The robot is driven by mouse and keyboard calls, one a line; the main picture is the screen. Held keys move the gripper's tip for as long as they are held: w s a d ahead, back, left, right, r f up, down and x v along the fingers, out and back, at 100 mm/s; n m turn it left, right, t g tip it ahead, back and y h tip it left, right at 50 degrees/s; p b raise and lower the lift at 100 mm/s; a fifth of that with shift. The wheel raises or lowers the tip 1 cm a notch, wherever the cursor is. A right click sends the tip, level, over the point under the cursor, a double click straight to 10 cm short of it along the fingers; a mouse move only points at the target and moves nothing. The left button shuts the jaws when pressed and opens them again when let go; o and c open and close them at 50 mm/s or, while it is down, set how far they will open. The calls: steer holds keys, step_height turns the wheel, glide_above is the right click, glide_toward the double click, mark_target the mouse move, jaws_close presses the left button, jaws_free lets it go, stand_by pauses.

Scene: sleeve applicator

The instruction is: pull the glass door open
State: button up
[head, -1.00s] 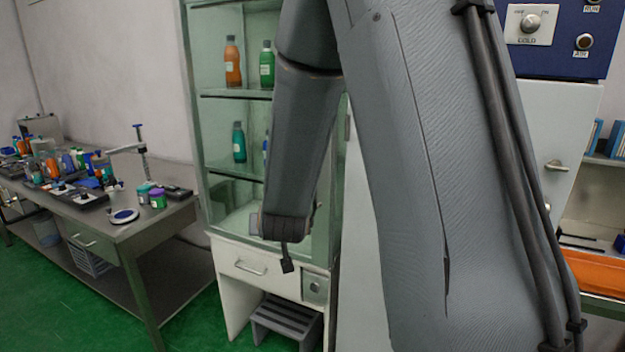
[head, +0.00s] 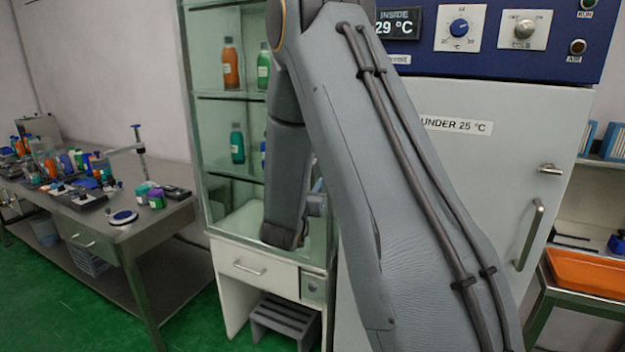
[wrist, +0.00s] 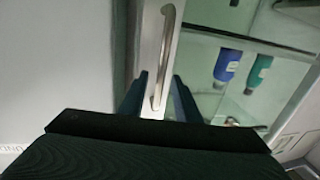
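The glass cabinet (head: 201,150) stands behind my arm in the head view, with bottles on its shelves. In the wrist view the glass door (wrist: 205,52) shows with a pale frame strip and an upright metal bar handle (wrist: 166,50). My gripper (wrist: 158,90) is open, with one dark finger on each side of the handle's lower end. I cannot tell whether the fingers touch the handle. A blue bottle (wrist: 227,66) and a teal bottle (wrist: 260,72) show through the glass. In the head view my arm hides the handle and the fingertips, and the door looks shut as far as I can see.
A bench (head: 130,232) with several bottles and tools stands to the left. A drawer unit (head: 236,266) and a grey step stool (head: 284,322) are below the cabinet. A white and blue temperature chamber (head: 480,165) stands right of it. Green floor (head: 100,325) is clear at front left.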

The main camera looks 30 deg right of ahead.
steer(key=shift+x, duration=1.05)
jaws_close()
